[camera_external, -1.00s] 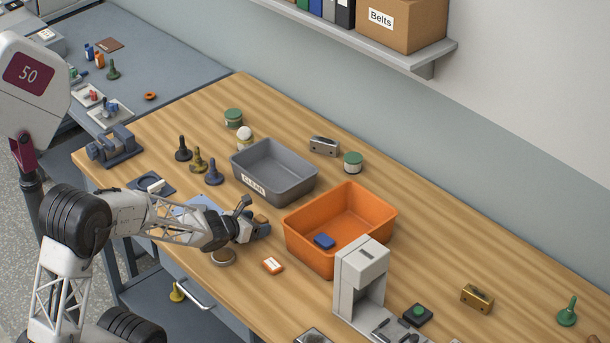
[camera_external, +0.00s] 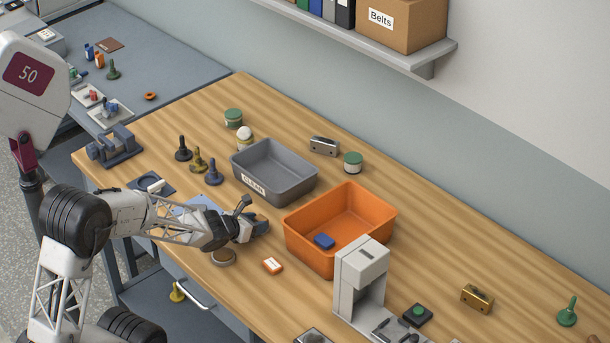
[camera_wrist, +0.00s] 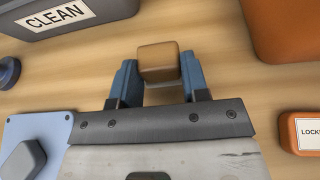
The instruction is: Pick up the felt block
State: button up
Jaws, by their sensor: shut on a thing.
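A tan, rounded block (camera_wrist: 158,62), which looks like the felt block, sits between the two blue fingers of my gripper (camera_wrist: 158,72) in the wrist view. The fingers touch its sides and are shut on it. It is over the wooden table; I cannot tell whether it is lifted clear. In the external view my gripper (camera_external: 256,228) is low over the table, between the grey bin and the orange bin, and the block is mostly hidden there.
A grey bin (camera_external: 262,188) labelled CLEAN stands behind my gripper. Several pegs stand left.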

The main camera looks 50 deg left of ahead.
dwell(0.3)
jog(key=shift+r, duration=1.85)
jog(key=s+d, duration=0.1)
jog(key=s, duration=0.4)
jog(key=s+d+r, duration=0.1)
jog(key=s, duration=0.4)
jog(key=s+d, duration=0.1)
jog(key=s, duration=0.4)
jog(key=shift+s+d+r, duration=0.15)
jog(key=shift+s+d, duration=0.1)
jog(key=shift+d, duration=0.15)
jog(key=shift+w, duration=0.1)
